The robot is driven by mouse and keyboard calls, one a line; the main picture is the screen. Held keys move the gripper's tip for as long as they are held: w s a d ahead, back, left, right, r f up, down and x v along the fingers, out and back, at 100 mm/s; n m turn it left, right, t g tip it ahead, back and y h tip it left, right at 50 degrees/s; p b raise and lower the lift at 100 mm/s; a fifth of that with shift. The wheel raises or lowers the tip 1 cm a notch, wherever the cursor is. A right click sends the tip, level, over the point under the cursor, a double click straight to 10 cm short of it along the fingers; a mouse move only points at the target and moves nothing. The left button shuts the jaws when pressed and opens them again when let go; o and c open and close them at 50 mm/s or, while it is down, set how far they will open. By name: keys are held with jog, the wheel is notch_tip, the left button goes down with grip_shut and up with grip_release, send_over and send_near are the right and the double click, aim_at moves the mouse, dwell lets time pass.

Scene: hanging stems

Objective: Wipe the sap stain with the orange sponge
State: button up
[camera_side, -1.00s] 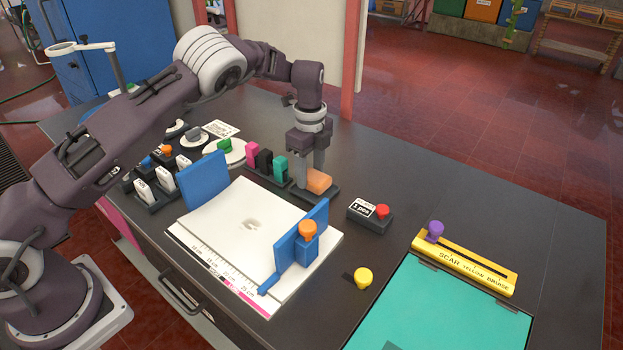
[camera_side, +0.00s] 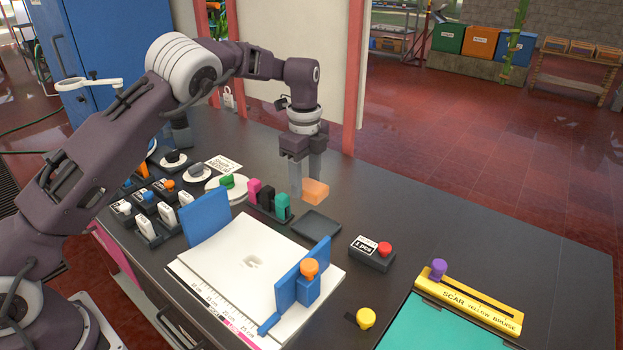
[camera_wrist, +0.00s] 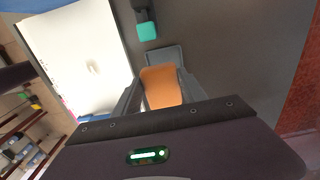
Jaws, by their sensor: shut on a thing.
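The orange sponge (camera_side: 315,194) is held between the fingers of my gripper (camera_side: 305,176), which is shut on it. The sponge is in the air above and slightly behind a dark square tray (camera_side: 316,223). In the wrist view, the sponge (camera_wrist: 160,88) fills the gap between my fingers, with the tray (camera_wrist: 165,55) beyond it. A faint grey stain (camera_side: 252,261) lies near the middle of the white board (camera_side: 222,249), to the left of and nearer than my gripper. It also shows as a small pale grey mark in the wrist view (camera_wrist: 94,67).
Upright blue plates stand at the board's left (camera_side: 206,219) and right (camera_side: 302,283) edges; the right one has an orange knob. Pink, black and teal blocks (camera_side: 268,200) stand left of the tray. A red-button box (camera_side: 371,252) is right of it.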

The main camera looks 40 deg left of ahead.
jog(key=s+a, duration=0.2)
jog(key=s, duration=0.4)
send_over(247, 260)
jog(key=d, duration=0.2)
jog(key=f, duration=0.2)
jog(key=shift+s+f, duration=0.1)
jog(key=shift+f, duration=3.55)
jog(key=shift+a+f, duration=0.2)
jog(key=shift+a, duration=0.4)
jog(key=shift+c, duration=0.7)
jog(key=shift+a+f, duration=0.1)
jog(key=shift+a, duration=1.25)
jog(key=shift+d, duration=1.95)
notch_tip(247, 260, up, 8)
